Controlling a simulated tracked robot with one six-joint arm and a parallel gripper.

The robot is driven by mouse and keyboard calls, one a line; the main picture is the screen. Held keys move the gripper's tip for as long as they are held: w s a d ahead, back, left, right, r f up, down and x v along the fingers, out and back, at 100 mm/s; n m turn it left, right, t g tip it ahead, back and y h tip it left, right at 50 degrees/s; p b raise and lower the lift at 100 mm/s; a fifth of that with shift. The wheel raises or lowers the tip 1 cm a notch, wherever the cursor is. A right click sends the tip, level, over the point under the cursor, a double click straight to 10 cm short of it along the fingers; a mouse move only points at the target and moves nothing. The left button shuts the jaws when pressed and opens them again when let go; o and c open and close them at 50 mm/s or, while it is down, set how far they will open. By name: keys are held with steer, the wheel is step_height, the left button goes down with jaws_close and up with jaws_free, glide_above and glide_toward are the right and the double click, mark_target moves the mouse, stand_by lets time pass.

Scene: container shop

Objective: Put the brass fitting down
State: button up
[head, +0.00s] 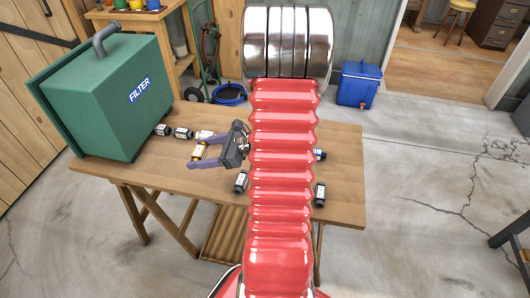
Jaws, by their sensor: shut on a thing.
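The brass fitting (199,150) is a small gold-coloured piece with a pale label. It is between the fingers of my gripper (197,152), over the left middle part of the wooden table (345,165). My gripper has dark purple-grey fingers that point left and is shut on the fitting. I cannot tell whether the fitting touches the tabletop. My red ribbed arm hides the middle of the table.
A green box marked FILTER (115,95) stands at the table's left end. Several dark labelled fittings (183,133) lie near it, and others (240,182) lie by my arm and beyond it (319,194). A blue cooler (358,84) stands on the floor behind.

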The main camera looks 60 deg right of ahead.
steer(key=w+a+r, duration=0.2)
steer(key=w+a, duration=0.4)
steer(key=a, duration=0.4)
steer(key=w+a+r+m+h, duration=0.1)
steer(key=w+a+r, duration=0.2)
steer(key=w+a, duration=0.4)
steer(key=a, duration=0.2)
steer(key=shift+w+a+r, duration=0.2)
steer(key=shift+w+a, duration=0.05)
steer(key=shift+a, duration=0.15)
